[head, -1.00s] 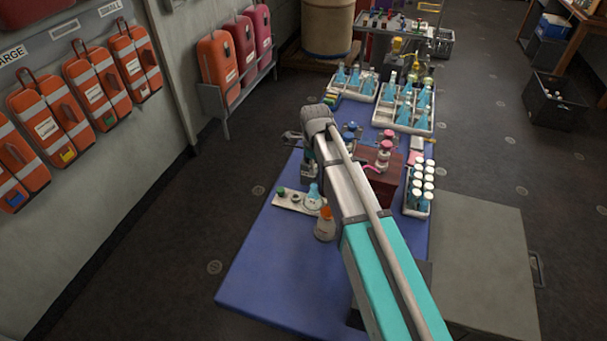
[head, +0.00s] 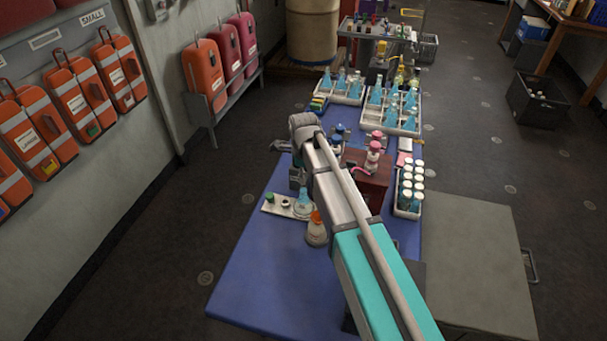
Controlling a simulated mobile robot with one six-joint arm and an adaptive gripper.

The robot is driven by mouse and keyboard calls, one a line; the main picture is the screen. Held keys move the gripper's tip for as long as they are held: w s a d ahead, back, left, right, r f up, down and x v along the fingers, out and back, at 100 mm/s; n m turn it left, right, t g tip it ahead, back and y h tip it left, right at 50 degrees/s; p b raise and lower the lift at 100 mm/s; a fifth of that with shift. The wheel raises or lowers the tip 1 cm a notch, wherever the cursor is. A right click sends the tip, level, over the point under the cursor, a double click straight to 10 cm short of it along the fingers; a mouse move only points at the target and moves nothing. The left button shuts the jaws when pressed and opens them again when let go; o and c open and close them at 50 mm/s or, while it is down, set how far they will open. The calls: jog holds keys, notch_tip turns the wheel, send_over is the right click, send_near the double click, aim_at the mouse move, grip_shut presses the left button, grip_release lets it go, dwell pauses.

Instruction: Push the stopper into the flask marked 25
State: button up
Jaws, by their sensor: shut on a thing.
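A white rack plate (head: 268,208) lies on the blue table mat. A small clear flask with pale blue contents (head: 303,208) stands at its right end; its number is too small to read. A green stopper (head: 270,197) and a dark ring-like piece (head: 285,203) sit to its left. My gripper (head: 299,186) points down just above that flask's neck, partly hidden by my wrist. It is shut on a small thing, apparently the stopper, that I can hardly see. I cannot tell whether it touches the neck.
An orange-topped flask (head: 316,230) stands close in front of the plate. A dark red block (head: 370,184) with pink-topped bottles is to the right, beside a white-capped vial rack (head: 408,205). Trays of blue flasks (head: 390,122) stand behind. The mat's front left (head: 250,275) is clear.

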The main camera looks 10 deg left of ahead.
jog(key=shift+f+b, duration=0.6)
jog(key=shift+f, duration=0.2)
jog(key=shift+f+b, duration=0.7)
jog(key=shift+f, duration=0.05)
dwell(0.6)
jog(key=shift+f+b, duration=0.25)
jog(key=shift+b, duration=0.05)
jog(key=shift+f+b, duration=0.5)
dwell(0.6)
jog(key=o, duration=0.9)
jog(key=shift+o, duration=0.3)
jog(key=shift+o, duration=1.3)
